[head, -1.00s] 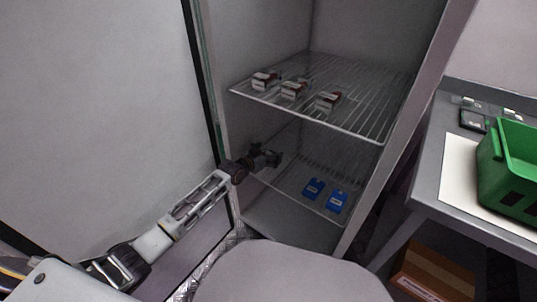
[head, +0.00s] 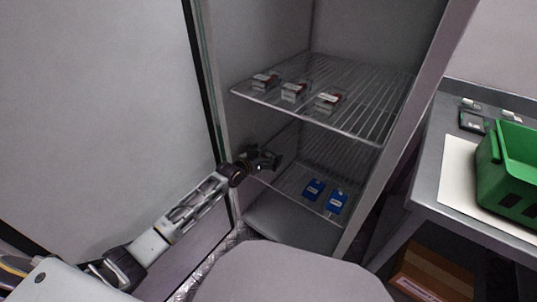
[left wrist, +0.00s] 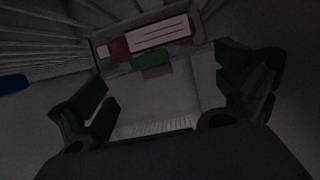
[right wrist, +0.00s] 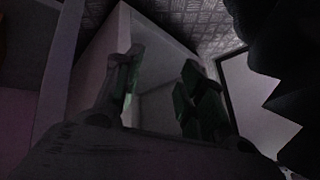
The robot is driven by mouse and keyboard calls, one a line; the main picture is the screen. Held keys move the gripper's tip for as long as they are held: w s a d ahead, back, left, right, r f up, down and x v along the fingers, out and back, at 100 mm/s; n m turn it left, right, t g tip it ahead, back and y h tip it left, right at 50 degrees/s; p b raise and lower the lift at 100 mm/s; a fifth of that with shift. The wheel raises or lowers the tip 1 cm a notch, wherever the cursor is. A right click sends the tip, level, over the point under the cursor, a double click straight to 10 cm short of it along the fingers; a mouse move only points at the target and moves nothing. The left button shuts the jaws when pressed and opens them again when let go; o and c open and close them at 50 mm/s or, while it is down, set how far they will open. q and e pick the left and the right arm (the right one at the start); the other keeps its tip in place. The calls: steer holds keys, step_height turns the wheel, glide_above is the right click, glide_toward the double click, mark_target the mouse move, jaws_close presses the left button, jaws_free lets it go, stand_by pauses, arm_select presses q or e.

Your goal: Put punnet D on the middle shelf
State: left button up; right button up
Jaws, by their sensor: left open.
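A clear punnet (left wrist: 155,100) with a white and red label and a small green mark lies between the fingers of my left gripper (left wrist: 165,105) in the left wrist view. Its letter is not readable. My left gripper is open, with a finger at each side of it. In the head view my left gripper (head: 268,160) is inside the cabinet at the left of the lower wire shelf (head: 290,181), below the upper wire shelf (head: 365,110); the punnet is hidden there. My right gripper (right wrist: 158,90) is open and empty in the right wrist view.
Three labelled punnets (head: 294,92) stand along the front of the upper shelf. Two blue items (head: 314,189) lie on the lower shelf, right of my left gripper. A green crate (head: 505,170) stands on the table (head: 425,185) at right, above a cardboard box (head: 435,272).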

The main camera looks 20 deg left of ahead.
arm_select(q)
steer(key=shift+p+v, duration=0.5)
steer(key=shift+v, duration=0.75)
steer(key=shift+s+a+r+p, duration=0.25)
steer(key=shift+s+p, duration=0.05)
steer(key=shift+s, duration=0.25)
steer(key=shift+p+v, duration=0.4)
steer(key=shift+v, duration=0.7)
steer(key=p+v, duration=0.1)
steer(key=v, duration=0.3)
steer(key=shift+s+r+p, duration=0.1)
steer(key=shift+s+p, duration=0.2)
steer(key=shift+p, duration=0.05)
arm_select(e)
step_height(320, 180, up, 8)
steer(key=d+g+h, duration=0.1)
steer(key=shift+s+d+n+g, duration=0.3)
steer(key=shift+d+n, duration=0.05)
steer(key=shift+n, duration=0.05)
steer(key=shift+a+f, duration=0.1)
steer(key=shift+f, duration=0.05)
